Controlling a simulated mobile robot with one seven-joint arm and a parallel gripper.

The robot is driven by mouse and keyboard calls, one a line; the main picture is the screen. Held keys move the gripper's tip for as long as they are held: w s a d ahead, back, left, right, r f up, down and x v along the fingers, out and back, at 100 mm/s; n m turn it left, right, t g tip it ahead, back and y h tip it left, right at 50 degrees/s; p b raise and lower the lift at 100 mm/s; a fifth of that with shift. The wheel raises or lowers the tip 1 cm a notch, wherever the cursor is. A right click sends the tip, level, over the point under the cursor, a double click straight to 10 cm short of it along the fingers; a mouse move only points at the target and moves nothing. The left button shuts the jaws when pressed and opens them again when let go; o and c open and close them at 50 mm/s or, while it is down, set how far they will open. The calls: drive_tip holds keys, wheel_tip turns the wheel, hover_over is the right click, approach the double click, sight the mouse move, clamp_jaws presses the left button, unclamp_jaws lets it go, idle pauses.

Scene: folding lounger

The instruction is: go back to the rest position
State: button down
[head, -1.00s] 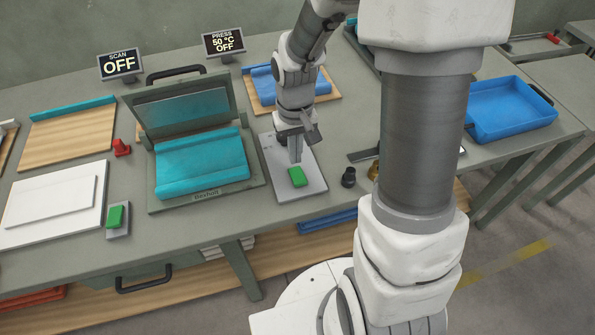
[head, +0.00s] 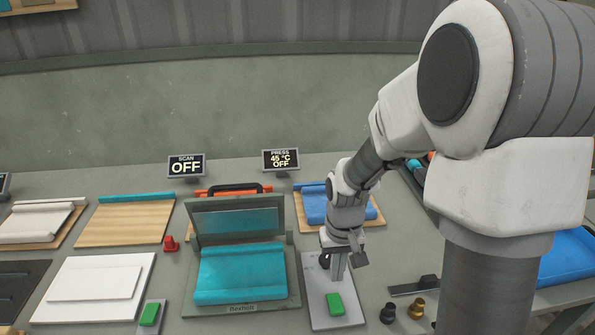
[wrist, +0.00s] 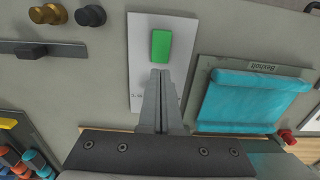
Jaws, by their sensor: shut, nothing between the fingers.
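My gripper (head: 337,275) points down over the grey plate (head: 318,301) that carries a green button (head: 335,304). Its fingers are together and empty, just behind the button in the head view. In the wrist view my gripper (wrist: 161,74) shows shut fingers, with their tips close to the lower edge of the green button (wrist: 161,46). I cannot tell whether they touch it. The press (head: 240,309) stands open to the left with a teal piece (head: 240,273) in it. The press display (head: 281,160) reads 45 °C OFF, and the scan display (head: 186,166) reads OFF.
A red knob (head: 171,244) stands left of the press. A black knob (head: 388,313) and a brass knob (head: 416,308) stand right of the plate. A blue piece on a wooden board (head: 367,222) lies behind my gripper. A blue tray (head: 568,255) is at the right.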

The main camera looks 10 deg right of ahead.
drive_tip(key=s+r+t, duration=0.2)
drive_tip(key=s+r, duration=0.5)
drive_tip(key=r, duration=0.3)
drive_tip(key=s+r+t, duration=0.3)
drive_tip(key=s+r, duration=0.4)
drive_tip(key=r, duration=0.3)
drive_tip(key=shift+r+t, duration=0.2)
drive_tip(key=shift+t, duration=0.1)
